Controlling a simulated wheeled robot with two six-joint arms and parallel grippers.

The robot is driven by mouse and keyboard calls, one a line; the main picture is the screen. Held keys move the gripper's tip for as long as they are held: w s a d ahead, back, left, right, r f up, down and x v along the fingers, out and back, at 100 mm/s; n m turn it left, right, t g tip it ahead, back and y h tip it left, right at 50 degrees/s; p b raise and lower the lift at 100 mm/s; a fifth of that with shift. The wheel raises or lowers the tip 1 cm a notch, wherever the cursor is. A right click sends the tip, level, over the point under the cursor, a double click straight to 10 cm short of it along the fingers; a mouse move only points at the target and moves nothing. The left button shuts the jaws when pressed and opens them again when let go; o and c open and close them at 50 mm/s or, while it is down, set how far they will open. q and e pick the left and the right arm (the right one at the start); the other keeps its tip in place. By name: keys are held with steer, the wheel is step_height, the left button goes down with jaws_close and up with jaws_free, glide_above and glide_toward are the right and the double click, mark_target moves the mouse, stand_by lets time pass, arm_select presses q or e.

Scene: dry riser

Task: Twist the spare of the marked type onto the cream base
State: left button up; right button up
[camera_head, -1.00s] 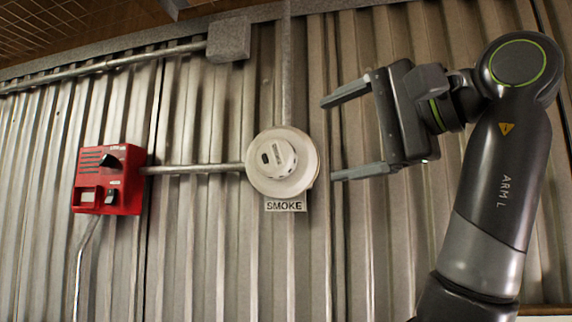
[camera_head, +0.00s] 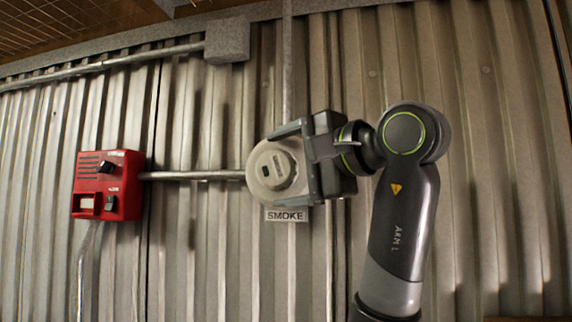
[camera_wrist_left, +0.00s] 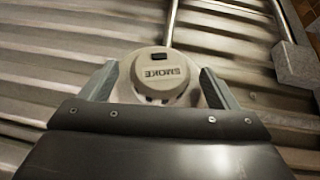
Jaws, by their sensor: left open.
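A cream smoke detector head (camera_head: 272,168) sits on a round cream base (camera_head: 256,187) on the corrugated wall. A sign reading SMOKE (camera_head: 286,215) is below it. My left gripper (camera_head: 284,163) is open, with one finger above and one below the head. In the left wrist view the detector head (camera_wrist_left: 160,76), marked SMOKE, lies between the two open fingers (camera_wrist_left: 160,84), with a visible gap on each side. The base (camera_wrist_left: 125,88) shows behind it. The gripper body hides the right part of the base in the head view. My right gripper is not in view.
A red box (camera_head: 106,185) with a black lever and switch is on the wall at left. A conduit (camera_head: 192,175) runs from it to the base. A grey junction box (camera_head: 228,40) is above. The wall at right is bare.

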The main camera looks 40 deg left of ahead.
arm_select(q)
steer(key=c, duration=1.1)
steer(key=shift+c, duration=0.2)
steer(key=shift+m+y+b, duration=0.7)
steer(key=shift+y+b, duration=0.5)
steer(key=shift+b, duration=1.25)
steer(key=o, duration=0.8)
steer(key=shift+w, duration=0.1)
steer(key=o, duration=0.3)
steer(key=shift+w+a, duration=0.1)
